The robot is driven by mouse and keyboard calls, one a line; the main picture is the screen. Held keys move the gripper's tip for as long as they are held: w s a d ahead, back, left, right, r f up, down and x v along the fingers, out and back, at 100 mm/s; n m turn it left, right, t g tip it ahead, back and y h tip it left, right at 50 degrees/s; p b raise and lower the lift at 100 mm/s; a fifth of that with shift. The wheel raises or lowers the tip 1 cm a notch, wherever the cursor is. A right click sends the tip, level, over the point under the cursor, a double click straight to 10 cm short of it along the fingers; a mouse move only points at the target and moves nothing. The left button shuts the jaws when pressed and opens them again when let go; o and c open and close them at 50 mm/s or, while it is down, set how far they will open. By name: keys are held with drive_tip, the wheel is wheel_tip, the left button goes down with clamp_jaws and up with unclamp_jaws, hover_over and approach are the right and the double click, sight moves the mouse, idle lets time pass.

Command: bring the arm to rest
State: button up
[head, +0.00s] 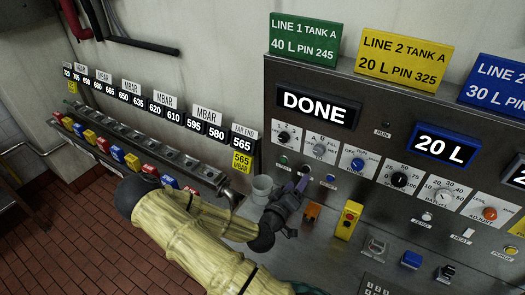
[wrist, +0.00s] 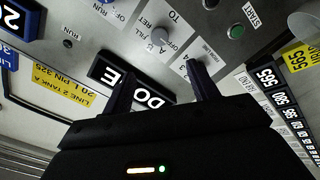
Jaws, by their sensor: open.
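My gripper (head: 301,186) is in front of the steel control panel (head: 375,150), by the row of small buttons under the first dials. In the wrist view my gripper (wrist: 163,85) shows two dark fingers spread apart with nothing between them. Behind them is the upside-down "DONE" display (wrist: 132,78). In the head view the "DONE" display (head: 316,106) is lit, above and right of my gripper. My arm reaches in from the bottom of the head view, bent at the elbow. It hides part of the bench. I cannot tell whether a finger touches the panel.
A grey cup (head: 262,189) stands just left of my gripper. Tiled floor (head: 65,225) is open at lower left.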

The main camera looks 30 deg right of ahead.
drive_tip(key=a+f+m+g+y+b, duration=0.4)
drive_tip(key=a+f+g+y, duration=0.1)
drive_tip(key=a+f+y, duration=0.55)
drive_tip(key=s+a+r+n+y+b, duration=0.2)
drive_tip(key=a+r+n, duration=0.1)
drive_tip(key=a+r, duration=0.2)
drive_tip(key=s+a+r+n+y+b, duration=0.2)
drive_tip(key=a+r, duration=0.3)
drive_tip(key=a, duration=0.4)
drive_tip(key=shift+s+a+r+n+g+y, duration=0.25)
drive_tip(key=shift+s+n+y, duration=0.25)
drive_tip(key=shift+y, duration=0.25)
drive_tip(key=shift+d, duration=0.1)
